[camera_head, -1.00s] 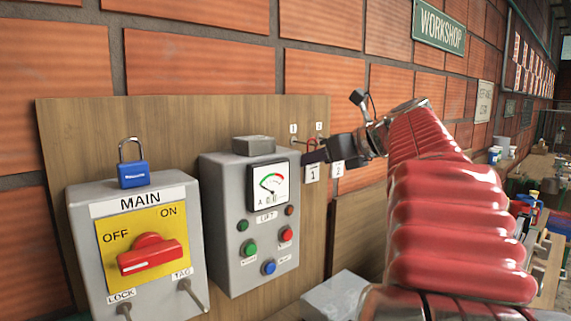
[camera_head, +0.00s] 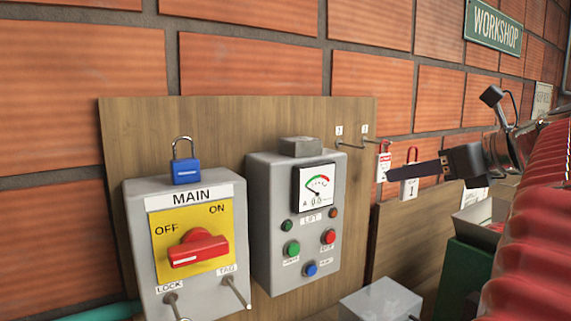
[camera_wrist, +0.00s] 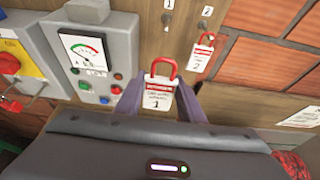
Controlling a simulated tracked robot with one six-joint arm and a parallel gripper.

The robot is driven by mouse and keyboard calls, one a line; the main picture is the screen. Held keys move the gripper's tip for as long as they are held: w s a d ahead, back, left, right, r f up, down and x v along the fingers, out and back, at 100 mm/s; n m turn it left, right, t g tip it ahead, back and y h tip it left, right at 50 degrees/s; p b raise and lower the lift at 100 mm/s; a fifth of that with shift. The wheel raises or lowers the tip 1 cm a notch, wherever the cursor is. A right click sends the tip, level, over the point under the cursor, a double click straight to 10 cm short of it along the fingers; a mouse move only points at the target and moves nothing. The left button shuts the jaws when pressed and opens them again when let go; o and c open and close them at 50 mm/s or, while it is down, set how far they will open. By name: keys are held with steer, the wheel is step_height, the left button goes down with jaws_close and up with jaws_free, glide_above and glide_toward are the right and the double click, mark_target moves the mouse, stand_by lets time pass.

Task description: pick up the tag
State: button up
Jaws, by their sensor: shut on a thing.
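A white tag with a red hoop, numbered 1 (camera_head: 410,188), is held upright at the tips of my gripper (camera_head: 416,170). In the wrist view this tag (camera_wrist: 157,98) sits between the two purple-grey fingers, its red hoop above them. My gripper is shut on it, clear of the board. A second tag with a red hoop, numbered 2 (camera_head: 383,168), hangs from the peg marked 2; it also shows in the wrist view (camera_wrist: 202,58). The peg marked 1 (camera_head: 350,145) is bare.
The MAIN box (camera_head: 159,285) has a red switch (camera_head: 198,250) and LOCK and TAG pegs. A blue padlock (camera_head: 186,171) stands on top. The LIFT box (camera_head: 262,220) is to its right. A grey box (camera_head: 380,300) lies low in front.

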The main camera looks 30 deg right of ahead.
mark_target(413, 181)
steer(key=shift+s, duration=2.1)
steer(key=shift+s, duration=0.1)
